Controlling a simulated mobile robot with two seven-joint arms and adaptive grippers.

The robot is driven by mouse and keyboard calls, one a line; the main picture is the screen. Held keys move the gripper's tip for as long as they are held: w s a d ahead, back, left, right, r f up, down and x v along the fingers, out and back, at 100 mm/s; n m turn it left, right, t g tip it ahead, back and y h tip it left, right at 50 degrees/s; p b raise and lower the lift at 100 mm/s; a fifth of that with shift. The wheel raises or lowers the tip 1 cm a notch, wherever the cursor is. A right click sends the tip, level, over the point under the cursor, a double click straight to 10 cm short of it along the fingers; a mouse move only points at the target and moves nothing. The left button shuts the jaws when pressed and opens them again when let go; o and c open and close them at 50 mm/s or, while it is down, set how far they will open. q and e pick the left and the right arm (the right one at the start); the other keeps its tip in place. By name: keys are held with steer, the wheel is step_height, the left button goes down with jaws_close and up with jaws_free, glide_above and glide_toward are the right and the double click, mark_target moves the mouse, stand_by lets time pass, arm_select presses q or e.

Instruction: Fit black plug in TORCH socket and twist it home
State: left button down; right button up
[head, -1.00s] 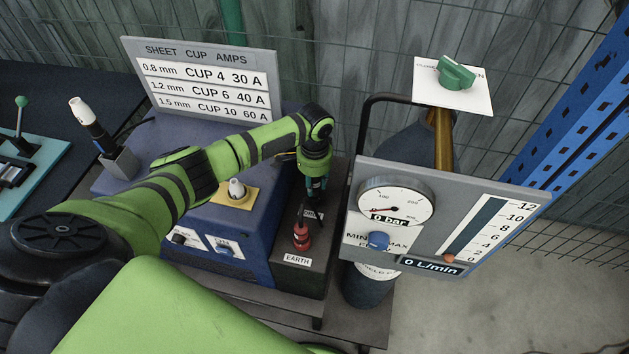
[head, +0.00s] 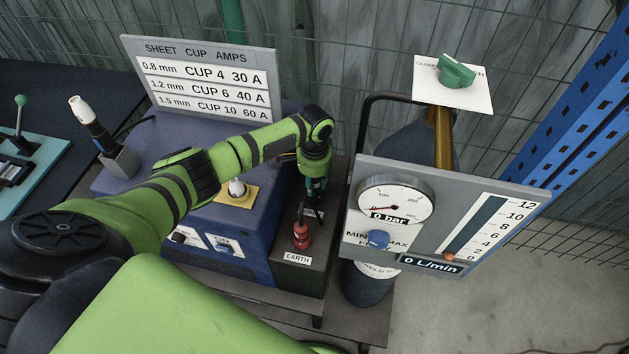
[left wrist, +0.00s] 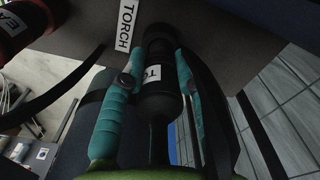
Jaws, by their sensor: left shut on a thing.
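My left gripper (head: 315,190) points down over the dark panel beside the blue machine, behind the red plug. In the left wrist view its two teal fingers (left wrist: 157,62) are shut on the black plug (left wrist: 160,103), one on each side. The plug carries a white label with a T. Its far end is at the panel face, right beside the TORCH label (left wrist: 125,26). The TORCH socket is hidden behind the plug, so I cannot tell how deep the plug sits or how far it is turned. My right gripper is not in view.
A red plug (head: 301,237) stands at the EARTH label (head: 297,258), close in front of my left gripper; it also shows in the left wrist view (left wrist: 22,25). The gauge board (head: 450,205) stands close on the right. The blue machine (head: 225,228) is on the left.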

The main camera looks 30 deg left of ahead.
arm_select(q)
steer(key=shift+f, duration=0.2)
steer(key=c, duration=0.8)
jaws_free()
steer(key=shift+c, duration=0.2)
steer(key=shift+r, duration=0.1)
step_height(320, 180, up, 12)
